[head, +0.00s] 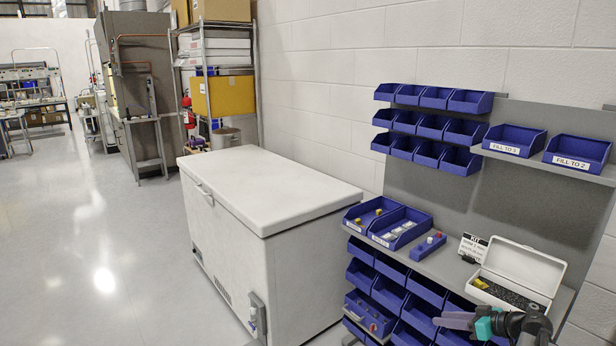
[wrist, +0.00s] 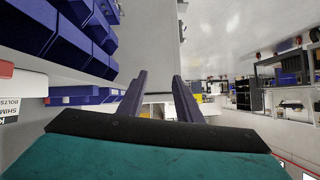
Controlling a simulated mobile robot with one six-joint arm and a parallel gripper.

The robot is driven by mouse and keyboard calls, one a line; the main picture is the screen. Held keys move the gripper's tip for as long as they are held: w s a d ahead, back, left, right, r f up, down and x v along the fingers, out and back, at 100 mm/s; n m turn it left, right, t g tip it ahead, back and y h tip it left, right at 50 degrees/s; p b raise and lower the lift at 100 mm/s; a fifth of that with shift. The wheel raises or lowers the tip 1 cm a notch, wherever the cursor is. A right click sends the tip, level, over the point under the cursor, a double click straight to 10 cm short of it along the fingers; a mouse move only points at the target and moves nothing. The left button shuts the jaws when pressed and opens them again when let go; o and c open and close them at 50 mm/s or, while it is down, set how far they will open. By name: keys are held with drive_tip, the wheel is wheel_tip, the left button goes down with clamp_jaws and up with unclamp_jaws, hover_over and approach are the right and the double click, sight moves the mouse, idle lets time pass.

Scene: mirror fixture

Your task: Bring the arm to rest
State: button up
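My gripper (head: 441,318) shows at the bottom right of the head view, its dark purple-grey fingers pointing left. It is in front of the workbench shelf, near the blue bins under it. In the wrist view, my gripper (wrist: 160,75) has its two fingers apart with nothing between them. My arm's teal and black wrist parts show behind the fingers; the rest of the arm is mostly cut off by the frame edge.
A white open box (head: 516,272) and a kit card (head: 472,247) stand on the grey shelf (head: 445,265). Blue bins (head: 393,291) lie below. A white chest freezer (head: 268,235) stands left of the bench. The floor (head: 95,250) further left is clear.

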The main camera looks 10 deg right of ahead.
drive_tip(key=s+a+f+n+g+y+b, duration=0.15)
drive_tip(key=a+f+g, duration=0.35)
drive_tip(key=a+f, duration=1.35)
drive_tip(key=s+a+f+g+b, duration=0.1)
drive_tip(key=s+a+f+g, duration=0.1)
drive_tip(key=s+a+f, duration=0.4)
drive_tip(key=s+a+f+g+b, duration=0.2)
drive_tip(key=a+f, duration=0.2)
drive_tip(key=a, duration=0.5)
drive_tip(key=s+a+f+g+h+b, duration=0.1)
drive_tip(key=s+a+f+g+h, duration=0.15)
drive_tip(key=s+f, duration=0.55)
drive_tip(key=s+a+f+g+h+b, duration=0.1)
drive_tip(key=s+a+f+g, duration=0.3)
drive_tip(key=s, duration=0.6)
drive_tip(key=s+d+f+m+h, duration=0.4)
drive_tip(key=s+d+m+h, duration=0.1)
drive_tip(key=s+d+m, duration=0.1)
drive_tip(key=shift+s+d, duration=0.45)
drive_tip(key=shift+s, duration=0.6)
